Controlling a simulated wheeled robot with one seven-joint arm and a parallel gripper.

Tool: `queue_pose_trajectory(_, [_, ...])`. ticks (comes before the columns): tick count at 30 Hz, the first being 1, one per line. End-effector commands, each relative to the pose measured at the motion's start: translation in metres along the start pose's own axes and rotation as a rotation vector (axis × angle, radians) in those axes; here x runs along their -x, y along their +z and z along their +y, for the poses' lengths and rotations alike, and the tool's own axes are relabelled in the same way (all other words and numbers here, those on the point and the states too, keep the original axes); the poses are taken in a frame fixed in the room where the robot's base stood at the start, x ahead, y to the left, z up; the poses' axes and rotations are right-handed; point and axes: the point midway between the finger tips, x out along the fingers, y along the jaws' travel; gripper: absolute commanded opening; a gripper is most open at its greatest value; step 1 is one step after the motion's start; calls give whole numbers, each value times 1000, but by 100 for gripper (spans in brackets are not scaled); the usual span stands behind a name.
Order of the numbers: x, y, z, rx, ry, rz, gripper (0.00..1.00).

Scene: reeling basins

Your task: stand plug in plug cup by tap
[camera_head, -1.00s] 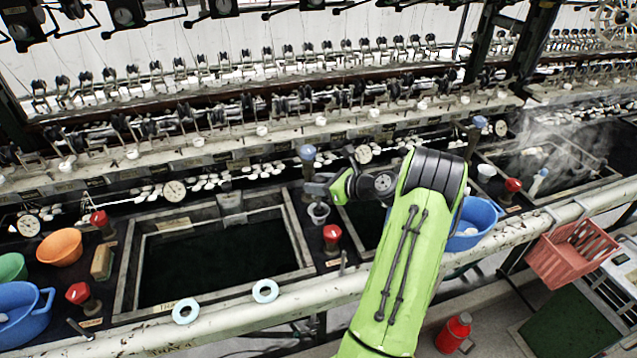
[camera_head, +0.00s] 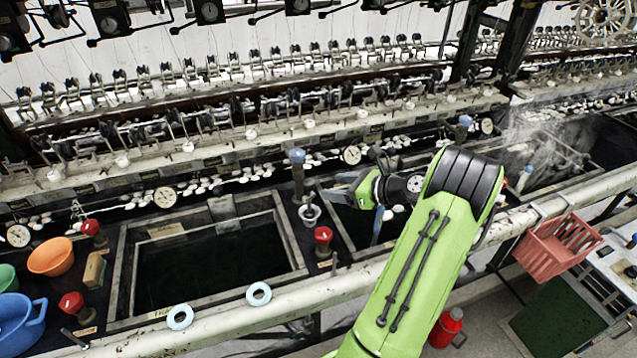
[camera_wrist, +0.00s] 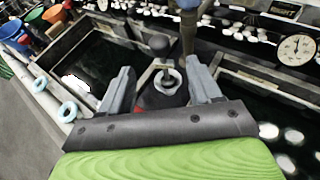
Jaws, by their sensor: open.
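The plug shows in the wrist view as a dark round knob (camera_wrist: 159,45) on a thin stem that runs down into the pale-rimmed plug cup (camera_wrist: 181,76). It looks upright in the cup, slightly tilted in this view. The cup (camera_head: 309,214) sits on the ledge between two basins, just in front of a blue-topped tap post (camera_head: 297,170). My gripper (camera_head: 331,190) is open and empty, to the right of the cup and apart from it. In the wrist view, its two grey fingers (camera_wrist: 159,66) frame the plug with clear gaps on both sides. The cup's inside is partly hidden.
A red-knobbed valve (camera_head: 323,237) stands in front of the cup. A dark water basin (camera_head: 210,265) lies left, another beneath my arm. Pale blue rings (camera_head: 259,294) rest on the front rail. An orange bowl (camera_head: 51,256) and a blue bucket (camera_head: 20,325) are at far left.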

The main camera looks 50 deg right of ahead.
Motion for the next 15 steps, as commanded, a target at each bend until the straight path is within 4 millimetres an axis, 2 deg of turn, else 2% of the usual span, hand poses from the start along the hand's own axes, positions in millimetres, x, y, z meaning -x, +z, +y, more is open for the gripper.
queue_pose_trajectory(1, [10,1,-1,-1,-3,0,63])
queue_pose_trajectory(4, [20,1,0,0,-1,0,63])
queue_pose_trajectory(10, [19,4,4,27,11,10,63])
queue_pose_trajectory(11, [14,8,10,61,25,25,63])
queue_pose_trajectory(13, [-4,27,34,223,83,90,63])
queue_pose_trajectory(14, [-14,37,50,325,121,126,63])
queue_pose_trajectory(15, [-26,51,75,483,178,179,63])
